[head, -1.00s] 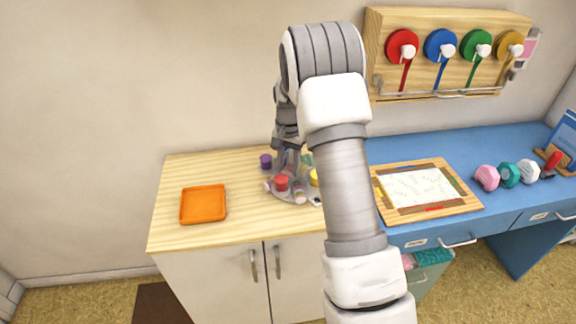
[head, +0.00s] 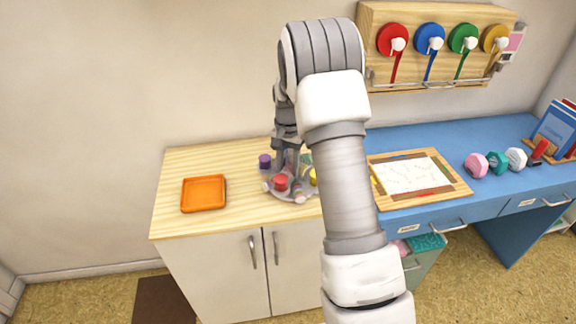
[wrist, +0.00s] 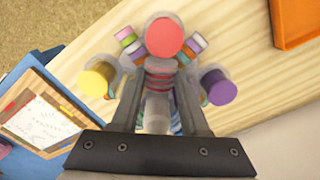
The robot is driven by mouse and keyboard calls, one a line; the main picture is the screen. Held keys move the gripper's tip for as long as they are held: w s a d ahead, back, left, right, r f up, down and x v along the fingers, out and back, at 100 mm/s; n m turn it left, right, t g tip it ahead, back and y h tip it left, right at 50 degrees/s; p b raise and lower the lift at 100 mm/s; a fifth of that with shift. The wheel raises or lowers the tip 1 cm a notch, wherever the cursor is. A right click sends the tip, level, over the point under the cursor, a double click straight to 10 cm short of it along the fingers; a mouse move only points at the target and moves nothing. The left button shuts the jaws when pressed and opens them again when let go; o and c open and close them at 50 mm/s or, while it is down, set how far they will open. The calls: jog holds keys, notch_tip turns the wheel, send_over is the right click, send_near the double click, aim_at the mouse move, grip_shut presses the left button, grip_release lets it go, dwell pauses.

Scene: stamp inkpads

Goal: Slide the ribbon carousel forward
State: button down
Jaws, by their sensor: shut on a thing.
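The ribbon carousel (head: 284,193) stands on the wooden cabinet top, partly hidden behind my arm in the head view. It has a clear round base with a red, a yellow and a purple cylinder and several small coloured rolls around it. In the wrist view its red cylinder (wrist: 164,37) is at the top centre, the yellow one (wrist: 98,79) at left and the purple one (wrist: 218,87) at right. My gripper (wrist: 158,90) is shut on the carousel's central post, its two fingers on either side of it. The fingertips are hard to make out in the head view.
An orange tray (head: 203,194) lies to the left on the cabinet top (head: 235,225), with clear wood between it and the carousel. A blue desk (head: 440,213) adjoins at right, holding a framed board (head: 430,193) and several dumbbell-like pieces. A ribbon rack (head: 440,75) hangs above.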

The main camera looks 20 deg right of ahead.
jog(key=shift+c, duration=1.6)
grip_release()
jog(key=shift+r, duration=0.1)
notch_tip(320, 180, up, 17)
jog(key=p, duration=0.1)
jog(key=shift+r+p, duration=0.15)
jog(key=shift+p, duration=0.25)
